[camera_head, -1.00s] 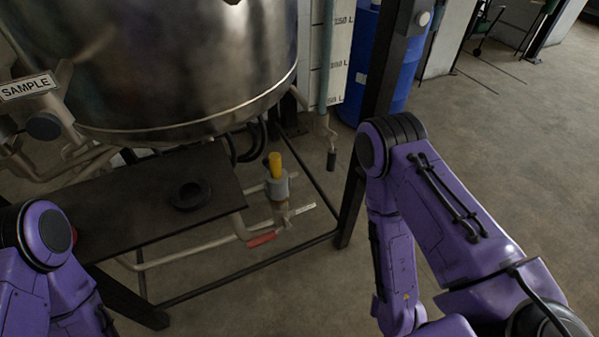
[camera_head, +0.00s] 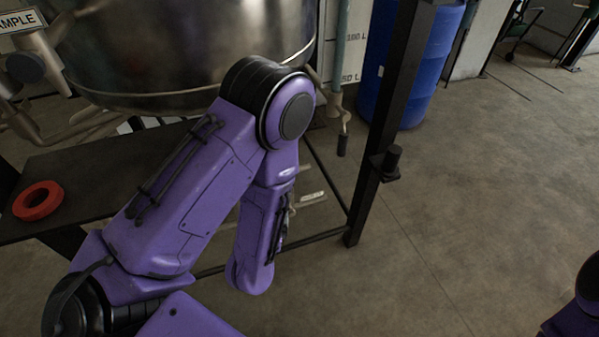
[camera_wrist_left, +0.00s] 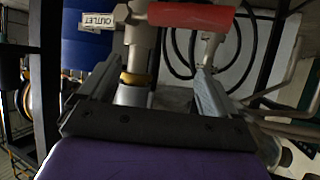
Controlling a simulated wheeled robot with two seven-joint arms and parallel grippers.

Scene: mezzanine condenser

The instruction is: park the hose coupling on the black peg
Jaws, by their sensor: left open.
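My left gripper (camera_wrist_left: 158,70) is open in the left wrist view, with one finger on each side. A grey cylindrical coupling (camera_wrist_left: 132,95) with a yellow band stands between the fingers, closer to the left one. Contact cannot be told. A red valve handle (camera_wrist_left: 190,16) lies just beyond it. In the head view, my left arm (camera_head: 190,190) hides the coupling and the left gripper. The black peg (camera_head: 393,157) stands upright on a bracket on the dark frame post, right of my arm. My right arm (camera_head: 580,305) shows only at the lower right corner; its gripper is out of view.
The steel vessel (camera_head: 180,50) hangs above. A dark bench (camera_head: 90,170) with a red ring (camera_head: 38,200) is at left. A blue drum (camera_head: 415,65) stands behind the post (camera_head: 370,195). An OUTLET tag (camera_wrist_left: 97,20) shows in the wrist view.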

